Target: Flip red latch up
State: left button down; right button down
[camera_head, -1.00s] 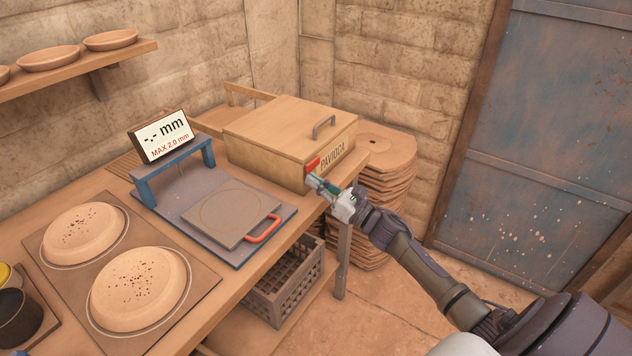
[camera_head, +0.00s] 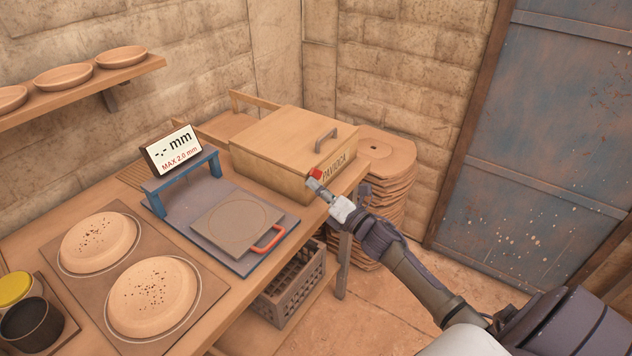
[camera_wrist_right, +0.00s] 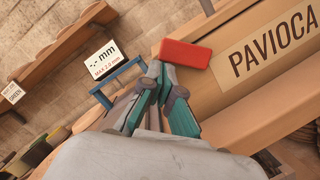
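In the right wrist view the latch (camera_wrist_right: 187,53) is a red block, lying nearly crosswise in that picture. My right gripper (camera_head: 313,184) is right at the latch and covers part of it in the head view. In the right wrist view its fingertips (camera_wrist_right: 162,73) are drawn together just at the latch's end, with nothing visible between them. I cannot tell whether they touch it. My left gripper is not in view.
A press plate with a red handle (camera_head: 268,239) and a display reading "-.- mm" (camera_head: 173,150) are left of the box. Two round clay discs (camera_head: 152,297) lie nearer. A grey crate (camera_head: 290,290) sits below the table. Stacked discs (camera_head: 385,150) stand behind the box's right side.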

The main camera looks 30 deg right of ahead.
jog(key=m+p, duration=0.1)
jog(key=m, duration=0.1)
jog(key=r+m+p, duration=0.1)
jog(key=m+p, duration=0.1)
jog(key=d+r+m+g+h+p, duration=0.1)
jog(key=m, duration=0.1)
jog(key=shift+w+p, duration=0.15)
jog(key=shift+p, duration=0.15)
